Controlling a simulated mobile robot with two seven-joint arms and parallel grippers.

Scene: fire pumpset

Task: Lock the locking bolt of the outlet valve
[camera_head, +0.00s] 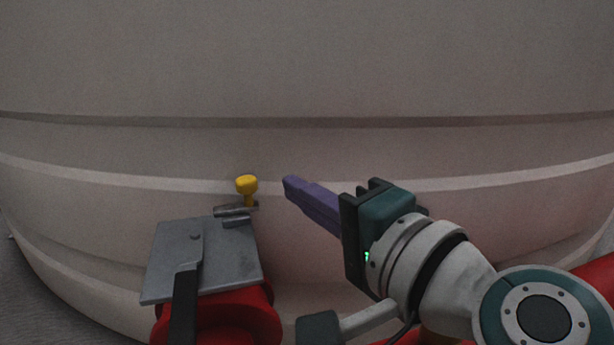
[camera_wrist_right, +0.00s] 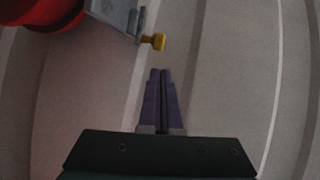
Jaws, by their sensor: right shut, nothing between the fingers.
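The locking bolt (camera_head: 247,186) has a yellow knob and stands upright at the far right corner of the outlet valve's grey plate (camera_head: 222,265). The knob also shows in the right wrist view (camera_wrist_right: 158,41), ahead of the fingertips and a little left of them. My right gripper (camera_head: 289,186) has purple fingers and points left toward the knob in the head view. Its fingers are shut and empty, with a gap between the tips and the knob. The closed fingers also show in the right wrist view (camera_wrist_right: 160,74). My left gripper is not in view.
A dark lever (camera_head: 184,303) lies over the grey plate, above a red valve body (camera_head: 236,322). A large pale ribbed tank (camera_head: 300,75) fills the background behind the valve. Red piping (camera_head: 597,272) shows at the right edge.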

